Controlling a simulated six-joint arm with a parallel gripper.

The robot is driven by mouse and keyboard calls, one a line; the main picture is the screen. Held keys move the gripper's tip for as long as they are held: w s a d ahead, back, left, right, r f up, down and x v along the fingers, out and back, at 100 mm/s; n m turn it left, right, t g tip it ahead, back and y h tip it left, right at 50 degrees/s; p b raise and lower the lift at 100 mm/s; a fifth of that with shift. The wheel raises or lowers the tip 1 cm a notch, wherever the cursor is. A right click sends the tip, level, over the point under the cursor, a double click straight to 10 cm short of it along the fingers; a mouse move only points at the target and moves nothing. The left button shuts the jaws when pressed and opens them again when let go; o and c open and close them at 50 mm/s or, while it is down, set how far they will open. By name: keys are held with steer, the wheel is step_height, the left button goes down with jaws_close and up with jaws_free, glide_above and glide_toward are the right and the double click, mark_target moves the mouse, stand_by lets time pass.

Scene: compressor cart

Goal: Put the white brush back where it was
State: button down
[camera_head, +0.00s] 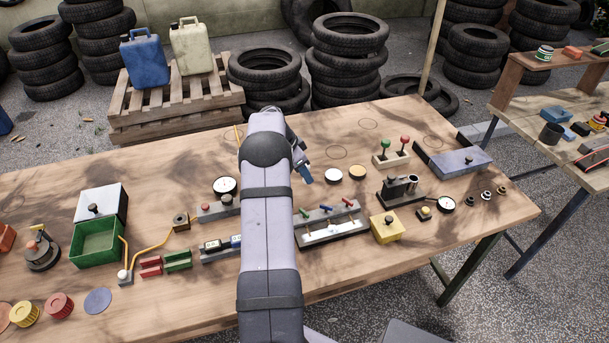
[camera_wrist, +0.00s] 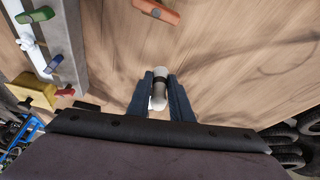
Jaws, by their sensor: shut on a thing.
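The white brush (camera_wrist: 160,74), white at the ends with a dark band round its middle, is between the two blue fingers of my gripper (camera_wrist: 160,97) in the wrist view. My gripper is shut on it. In the head view my gripper (camera_head: 304,173) is over the middle of the table, and I cannot make out the brush there. An orange brush-like piece (camera_wrist: 157,11) with a dark middle lies on the table at the top of the wrist view. I cannot tell the height of the white brush above the wood.
The lever rack (camera_head: 331,228) and yellow box (camera_head: 386,228) stand right of my arm. Two round discs (camera_head: 334,175) and a joystick block (camera_head: 391,158) are nearby. Ring outlines (camera_head: 368,124) mark the clear wood behind. A green bin (camera_head: 96,243) is at left.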

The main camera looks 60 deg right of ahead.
steer(key=shift+f, duration=0.75)
steer(key=shift+f, duration=0.15)
steer(key=c, duration=1.6)
jaws_free()
steer(key=shift+r, duration=0.3)
steer(key=b+v, duration=0.2)
steer(key=v, duration=0.9)
steer(key=shift+w+r, duration=0.15)
steer(key=shift+r, duration=0.25)
steer(key=shift+w+a, duration=0.1)
steer(key=shift+a, duration=0.05)
